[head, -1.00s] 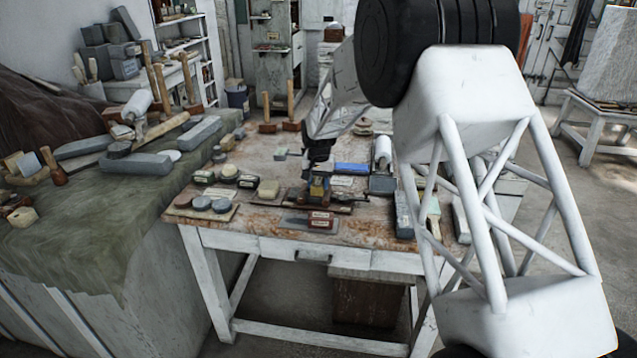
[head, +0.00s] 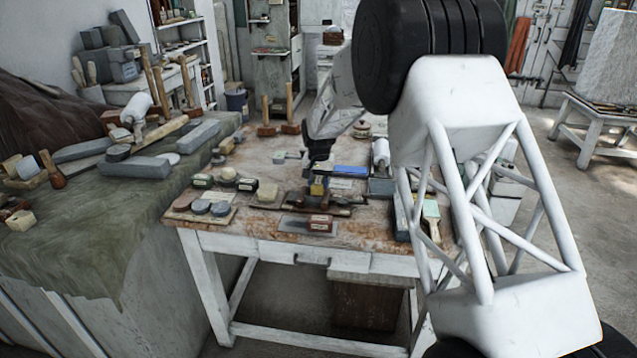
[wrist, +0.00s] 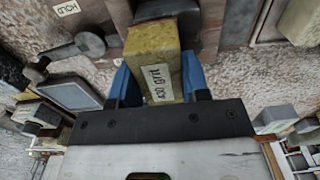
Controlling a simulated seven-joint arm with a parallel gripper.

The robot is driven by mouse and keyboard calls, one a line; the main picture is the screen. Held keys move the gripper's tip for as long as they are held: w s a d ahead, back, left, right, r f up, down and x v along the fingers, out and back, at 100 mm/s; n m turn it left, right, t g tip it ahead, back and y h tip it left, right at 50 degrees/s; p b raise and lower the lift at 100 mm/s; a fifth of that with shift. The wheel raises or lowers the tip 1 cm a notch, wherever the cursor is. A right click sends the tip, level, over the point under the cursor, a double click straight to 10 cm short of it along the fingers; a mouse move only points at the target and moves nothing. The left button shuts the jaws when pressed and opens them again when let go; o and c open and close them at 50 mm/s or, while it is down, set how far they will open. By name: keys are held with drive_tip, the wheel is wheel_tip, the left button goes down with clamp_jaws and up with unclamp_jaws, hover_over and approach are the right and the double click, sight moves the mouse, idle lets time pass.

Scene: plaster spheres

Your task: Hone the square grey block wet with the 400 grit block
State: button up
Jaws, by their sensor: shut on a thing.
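My gripper (wrist: 157,85) has blue fingers and is shut on a yellowish block (wrist: 153,65). Its white label seems to read 400 grit, though the first digits are blurred. In the head view my gripper (head: 318,180) is low over the front middle of the worktable. A dark grey block (wrist: 152,11) shows just beyond the held block at the top of the wrist view. It is partly hidden, so I cannot tell whether the two touch or whether it is the square one.
The worktable (head: 250,228) has round grey pieces (head: 201,207) at front left and a reddish labelled block (head: 320,223) at the front edge. A brush (head: 432,215) lies at right. A knobbed metal clamp (wrist: 90,44) and a grey plate (wrist: 70,95) lie left of my gripper.

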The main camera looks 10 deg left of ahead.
drive_tip(key=shift+w, duration=0.15)
drive_tip(key=shift+w+f, duration=0.1)
drive_tip(key=shift+w, duration=0.85)
drive_tip(key=shift+s, duration=0.15)
drive_tip(key=shift+s, duration=1)
drive_tip(key=shift+s, duration=0.1)
drive_tip(key=shift+s+r, duration=0.2)
drive_tip(key=shift+s, duration=0.8)
drive_tip(key=shift+w+f, duration=0.1)
drive_tip(key=shift+w, duration=0.1)
drive_tip(key=shift+w, duration=0.95)
drive_tip(key=shift+w, duration=0.1)
